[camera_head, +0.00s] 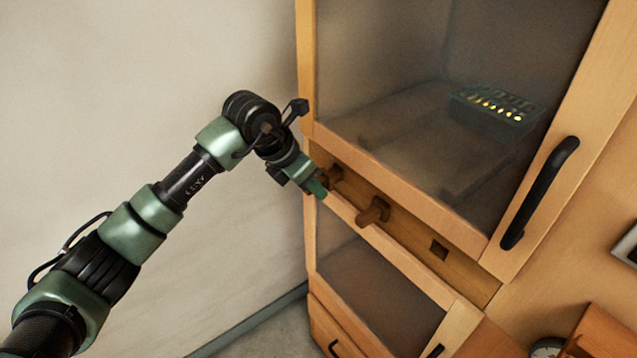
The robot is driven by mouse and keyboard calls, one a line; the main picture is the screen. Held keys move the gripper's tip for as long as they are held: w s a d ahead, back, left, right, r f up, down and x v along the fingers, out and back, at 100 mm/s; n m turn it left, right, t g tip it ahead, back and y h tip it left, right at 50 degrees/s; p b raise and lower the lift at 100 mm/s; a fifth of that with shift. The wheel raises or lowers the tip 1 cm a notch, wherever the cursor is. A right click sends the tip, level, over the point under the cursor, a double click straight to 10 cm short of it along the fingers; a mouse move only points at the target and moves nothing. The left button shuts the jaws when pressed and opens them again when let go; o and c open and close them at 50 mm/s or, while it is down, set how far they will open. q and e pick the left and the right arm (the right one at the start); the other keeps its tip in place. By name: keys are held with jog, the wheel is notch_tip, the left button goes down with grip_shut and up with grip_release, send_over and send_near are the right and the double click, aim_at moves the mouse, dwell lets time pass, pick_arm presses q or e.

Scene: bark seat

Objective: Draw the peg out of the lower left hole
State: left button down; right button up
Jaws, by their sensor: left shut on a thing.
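My left gripper (317,187) is at the left end of the wooden strip (410,232) between the upper and lower glass doors. It is shut on a brown wooden peg (335,175), which is partly hidden by the fingers. I cannot tell how deep this peg sits in its hole, which is hidden. A second brown peg (373,211) sticks out of the strip to the right, apart from my gripper. Further right is an empty square hole (439,250). My right gripper is not in view.
The upper glass door (420,100) has a black handle (540,193) on its right. Behind the glass is a dark tray (500,103) with small yellow lights. The lower door (375,290) is below the strip. A plain wall (130,80) is at the left.

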pick_arm(q)
jog(key=s+a+b, duration=0.1)
jog(key=s+a, duration=0.3)
jog(key=a, duration=0.2)
jog(key=shift+s+a, duration=0.15)
jog(key=shift+s, duration=0.15)
dwell(0.8)
dwell(0.4)
